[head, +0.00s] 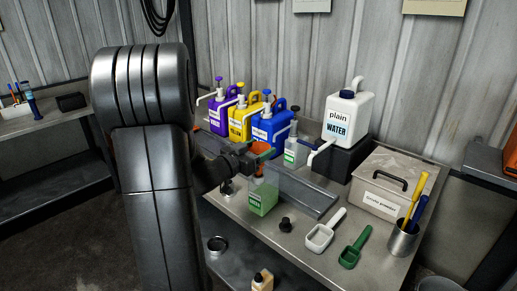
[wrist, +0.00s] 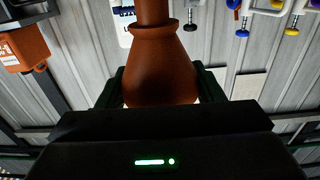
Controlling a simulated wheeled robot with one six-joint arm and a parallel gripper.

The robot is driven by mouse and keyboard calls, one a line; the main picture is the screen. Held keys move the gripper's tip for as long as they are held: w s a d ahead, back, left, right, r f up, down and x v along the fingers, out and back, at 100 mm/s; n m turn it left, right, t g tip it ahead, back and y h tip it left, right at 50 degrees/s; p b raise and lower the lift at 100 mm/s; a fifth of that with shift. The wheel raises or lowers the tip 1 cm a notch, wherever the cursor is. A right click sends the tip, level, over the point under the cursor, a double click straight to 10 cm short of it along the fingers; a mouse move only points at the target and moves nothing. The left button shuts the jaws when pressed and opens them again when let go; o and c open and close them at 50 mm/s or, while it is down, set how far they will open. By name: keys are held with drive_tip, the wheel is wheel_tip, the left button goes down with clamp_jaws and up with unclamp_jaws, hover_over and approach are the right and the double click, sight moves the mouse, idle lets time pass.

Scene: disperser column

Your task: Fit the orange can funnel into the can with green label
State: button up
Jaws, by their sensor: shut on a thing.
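The orange can funnel (head: 263,149) is in my gripper (head: 246,160), at the top of the can with green label (head: 263,197). In the wrist view the funnel (wrist: 160,65) fills the space between the two dark fingers (wrist: 160,88), its narrow neck pointing to the top edge of the picture. The can is pale and upright on the bench. My gripper hides part of the funnel and the can's mouth, so I cannot tell whether the spout is inside the can or just above it.
Purple, yellow and blue pump jugs (head: 270,128) stand behind, with a smaller pump bottle (head: 295,149) and a white water jug (head: 348,118) to the right. A black cap (head: 285,224), white scoop (head: 322,233) and green scoop (head: 354,248) lie on the bench front. A lidded box (head: 390,188) stands right.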

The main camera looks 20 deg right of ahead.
drive_tip(key=shift+f+b, duration=1.2)
drive_tip(key=shift+f, duration=0.75)
idle(1.3)
drive_tip(key=o, duration=1.1)
drive_tip(key=shift+c, duration=0.2)
drive_tip(key=b+v, duration=0.2)
drive_tip(key=v, duration=1.2)
drive_tip(key=shift+d, duration=0.1)
drive_tip(key=p+x, duration=0.2)
drive_tip(key=x, duration=1.1)
drive_tip(key=shift+w+d, duration=0.15)
drive_tip(key=shift+d, duration=0.1)
drive_tip(key=shift+d+r, duration=0.1)
drive_tip(key=shift+r, duration=0.15)
